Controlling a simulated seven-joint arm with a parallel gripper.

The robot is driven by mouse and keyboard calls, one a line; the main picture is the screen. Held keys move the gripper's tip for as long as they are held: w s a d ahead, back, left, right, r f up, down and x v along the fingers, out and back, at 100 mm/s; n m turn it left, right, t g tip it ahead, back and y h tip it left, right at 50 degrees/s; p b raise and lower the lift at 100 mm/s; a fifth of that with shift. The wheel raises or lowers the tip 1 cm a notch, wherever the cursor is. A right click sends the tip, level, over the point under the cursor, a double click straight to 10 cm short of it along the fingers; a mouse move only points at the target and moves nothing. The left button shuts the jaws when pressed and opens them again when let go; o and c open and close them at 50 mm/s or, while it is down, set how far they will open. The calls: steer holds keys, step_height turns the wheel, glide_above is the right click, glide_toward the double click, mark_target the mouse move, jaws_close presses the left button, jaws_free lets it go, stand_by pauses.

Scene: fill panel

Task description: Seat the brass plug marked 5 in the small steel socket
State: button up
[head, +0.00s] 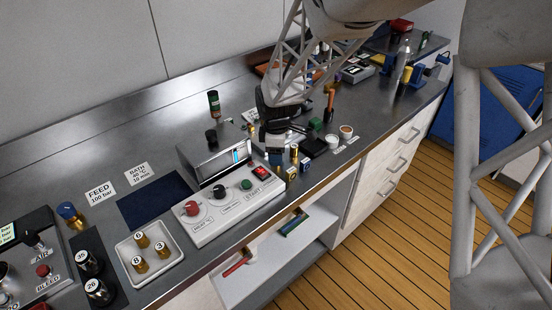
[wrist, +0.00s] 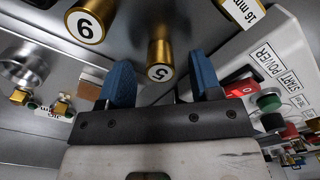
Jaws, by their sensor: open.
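The brass plug marked 5 (wrist: 160,58) shows in the wrist view between the two blue fingertips of my gripper (wrist: 163,80). The jaws are open, with a gap visible on both sides of the plug. I cannot tell whether the fingertips are level with it in depth. In the head view my gripper (head: 277,154) is low over the bench, right of the white control box, beside small brass pieces. A round steel fitting (wrist: 22,62) shows at the left of the wrist view; I cannot tell whether it is the small steel socket.
Another brass plug (wrist: 86,22), its mark reading 9 or 6, stands close by. The white control box (head: 228,205) with knobs and a red switch is near. A white tray (head: 124,253) holds plugs marked 6, 8 and 3. The bench's front edge is close to my gripper.

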steer(key=shift+f, duration=0.3)
stand_by(0.4)
steer(key=c, duration=1)
steer(key=shift+r, duration=0.15)
steer(key=shift+c, duration=0.3)
steer(key=shift+r, duration=0.6)
step_height(320, 180, up, 2)
steer(key=s+d, duration=0.1)
steer(key=s, duration=0.4)
steer(key=s+d+r, duration=0.1)
steer(key=s+d, duration=0.1)
steer(key=s, duration=0.3)
steer(key=s+d, duration=0.2)
steer(key=s, duration=0.3)
steer(key=shift+d+r, duration=0.25)
